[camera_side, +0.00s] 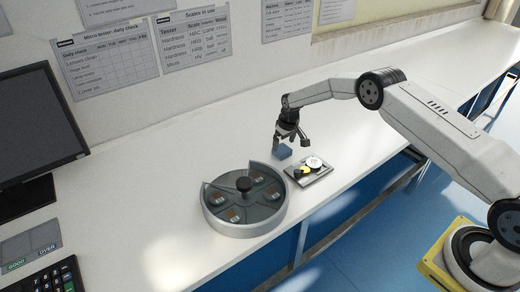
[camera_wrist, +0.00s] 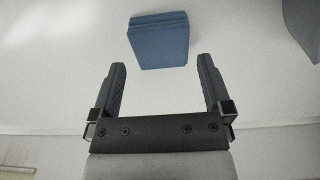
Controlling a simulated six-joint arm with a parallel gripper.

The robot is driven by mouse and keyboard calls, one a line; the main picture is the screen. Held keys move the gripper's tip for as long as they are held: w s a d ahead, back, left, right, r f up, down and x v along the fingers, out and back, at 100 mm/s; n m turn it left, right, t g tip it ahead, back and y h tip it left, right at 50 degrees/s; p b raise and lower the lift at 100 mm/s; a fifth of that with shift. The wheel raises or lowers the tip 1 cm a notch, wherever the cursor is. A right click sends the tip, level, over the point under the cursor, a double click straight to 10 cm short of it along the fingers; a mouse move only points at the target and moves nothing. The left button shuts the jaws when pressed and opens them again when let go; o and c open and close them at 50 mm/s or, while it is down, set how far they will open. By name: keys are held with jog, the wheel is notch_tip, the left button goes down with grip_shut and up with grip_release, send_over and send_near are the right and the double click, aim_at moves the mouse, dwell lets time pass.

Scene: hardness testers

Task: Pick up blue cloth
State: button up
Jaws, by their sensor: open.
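The blue cloth (camera_side: 283,152) is a small folded square pad lying on the white bench, just behind the small tray. In the wrist view the blue cloth (camera_wrist: 159,40) shows at the top centre, beyond the fingertips and between their lines. My gripper (camera_side: 291,141) is above the bench, close to the cloth in the side view. In the wrist view my gripper (camera_wrist: 160,75) is open, with two dark fingers apart and nothing between them. I cannot tell its exact height over the cloth.
A small tray (camera_side: 318,178) with a yellow item and a round white item is in front of the cloth. A round grey carousel (camera_side: 243,231) with a black knob stands to the left. A monitor (camera_side: 38,128) is at far left. The bench behind the cloth is clear.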

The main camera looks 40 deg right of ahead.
aim_at(282, 149)
jog(key=shift+w+f, duration=0.15)
jog(key=shift+f, duration=0.65)
jog(key=shift+w+f, duration=0.1)
jog(key=shift+f, duration=0.65)
jog(key=c, duration=1)
jog(key=shift+r, duration=0.2)
jog(key=shift+r, duration=1.3)
jog(key=shift+s+a+r, duration=0.1)
jog(key=shift+s+r, duration=0.5)
jog(key=shift+r, duration=0.25)
jog(key=shift+s+a+r, duration=0.2)
jog(key=shift+s+r, duration=1.2)
jog(key=shift+s, duration=0.75)
jog(key=shift+s+a+r, duration=0.25)
jog(key=shift+s+r, duration=1.15)
jog(key=shift+s, duration=0.7)
jog(key=shift+s+a+r, duration=0.2)
jog(key=shift+s+r, duration=1.2)
jog(key=shift+s, duration=0.75)
